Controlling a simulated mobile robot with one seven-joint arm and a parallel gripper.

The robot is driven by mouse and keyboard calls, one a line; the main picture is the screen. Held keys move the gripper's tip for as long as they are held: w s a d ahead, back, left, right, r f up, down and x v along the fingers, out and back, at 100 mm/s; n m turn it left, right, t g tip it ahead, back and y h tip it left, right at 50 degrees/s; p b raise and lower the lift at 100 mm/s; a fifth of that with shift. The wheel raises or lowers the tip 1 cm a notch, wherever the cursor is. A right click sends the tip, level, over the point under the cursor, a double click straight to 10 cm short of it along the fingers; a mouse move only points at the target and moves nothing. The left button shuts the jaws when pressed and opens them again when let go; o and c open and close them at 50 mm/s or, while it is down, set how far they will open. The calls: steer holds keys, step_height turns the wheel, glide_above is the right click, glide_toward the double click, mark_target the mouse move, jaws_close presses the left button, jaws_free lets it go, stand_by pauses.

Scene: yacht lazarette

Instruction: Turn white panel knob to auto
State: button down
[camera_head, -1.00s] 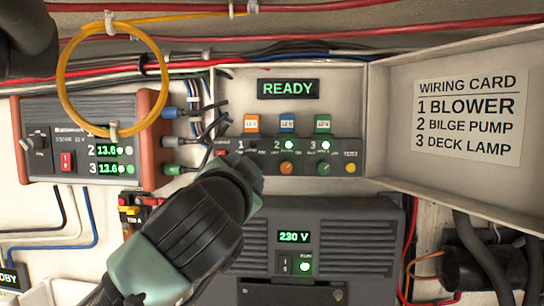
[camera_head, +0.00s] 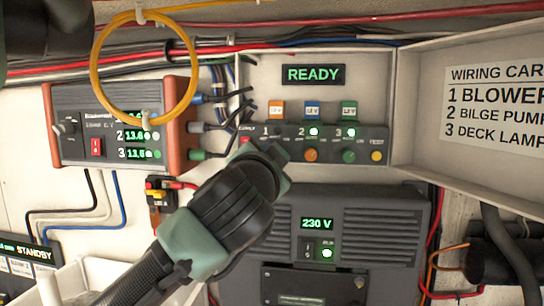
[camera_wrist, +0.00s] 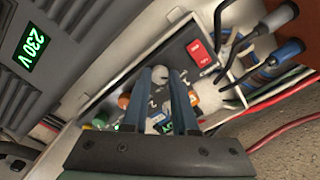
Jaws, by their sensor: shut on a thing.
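The white knob (camera_wrist: 160,73) shows between the two fingertips of my gripper (camera_wrist: 155,82) in the wrist view. My gripper is shut on it. In the head view my gripper (camera_head: 275,152) covers the left part of the knob panel (camera_head: 333,138), so the white knob is hidden there. The panel's orange knob (camera_head: 311,155), green knob (camera_head: 348,156) and yellow button (camera_head: 376,156) stay visible to the right. Position marks around the white knob, and where it points, cannot be read.
A READY display (camera_head: 313,74) sits above the panel. A red rocker switch (camera_wrist: 200,53) and cable plugs (camera_wrist: 281,52) are close beside my gripper. A 230 V unit (camera_head: 345,225) stands below. A yellow cable loop (camera_head: 192,60) hangs at upper left. An open lid (camera_head: 425,100) is at right.

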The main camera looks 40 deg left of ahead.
steer(key=shift+f+m, duration=0.1)
steer(key=shift+m, duration=0.2)
steer(key=shift+m+b, duration=0.6)
steer(key=m, duration=0.3)
steer(key=shift+m+b, duration=0.4)
steer(key=shift+m, duration=1.6)
steer(key=c, duration=0.7)
jaws_free()
